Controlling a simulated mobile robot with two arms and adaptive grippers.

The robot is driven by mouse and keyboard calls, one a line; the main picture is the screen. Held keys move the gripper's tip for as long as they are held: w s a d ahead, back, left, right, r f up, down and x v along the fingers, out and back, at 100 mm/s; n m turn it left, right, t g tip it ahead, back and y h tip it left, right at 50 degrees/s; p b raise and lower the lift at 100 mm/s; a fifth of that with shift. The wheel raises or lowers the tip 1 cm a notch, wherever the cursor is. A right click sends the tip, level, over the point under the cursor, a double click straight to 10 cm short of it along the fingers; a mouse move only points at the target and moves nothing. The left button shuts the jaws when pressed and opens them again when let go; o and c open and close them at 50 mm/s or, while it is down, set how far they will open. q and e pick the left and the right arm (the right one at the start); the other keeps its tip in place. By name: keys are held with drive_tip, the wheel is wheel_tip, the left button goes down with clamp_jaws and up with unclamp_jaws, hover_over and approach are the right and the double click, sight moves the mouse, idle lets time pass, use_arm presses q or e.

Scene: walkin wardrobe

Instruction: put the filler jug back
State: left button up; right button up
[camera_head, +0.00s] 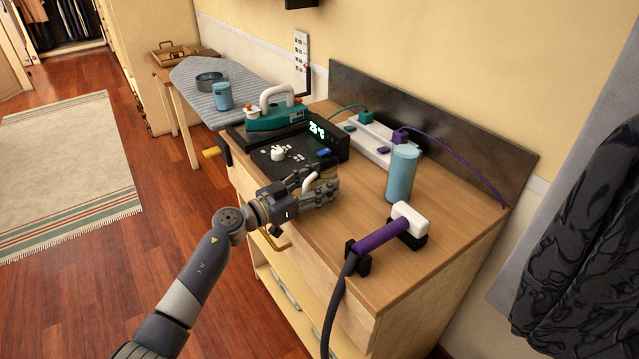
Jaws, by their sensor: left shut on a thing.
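My left gripper (324,188) is over the front of the wooden cabinet top, beside the black unit. It is shut on a small pale curved piece (309,182), like a handle. The fingers hide most of it, and I cannot tell what it belongs to. A plain blue cylinder (402,173) stands upright on the cabinet top, right of the gripper and apart from it. A smaller blue cup-like vessel (222,96) stands on the ironing board. I cannot tell from their looks which thing is the filler jug. My right gripper is not in view.
A teal iron (275,116) with a white handle rests on the black unit (330,143) with a lit display. A white power strip (368,140) lies behind. A purple-handled tool (381,236) lies in black holders at the front right. The wooden top (445,205) is clear farther right.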

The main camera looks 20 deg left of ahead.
use_arm(q)
drive_tip(key=shift+f, duration=0.1)
drive_tip(key=o, duration=1.3)
drive_tip(key=shift+c, duration=0.2)
drive_tip(key=v, duration=1.2)
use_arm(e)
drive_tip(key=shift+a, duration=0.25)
use_arm(q)
drive_tip(key=shift+r, duration=0.2)
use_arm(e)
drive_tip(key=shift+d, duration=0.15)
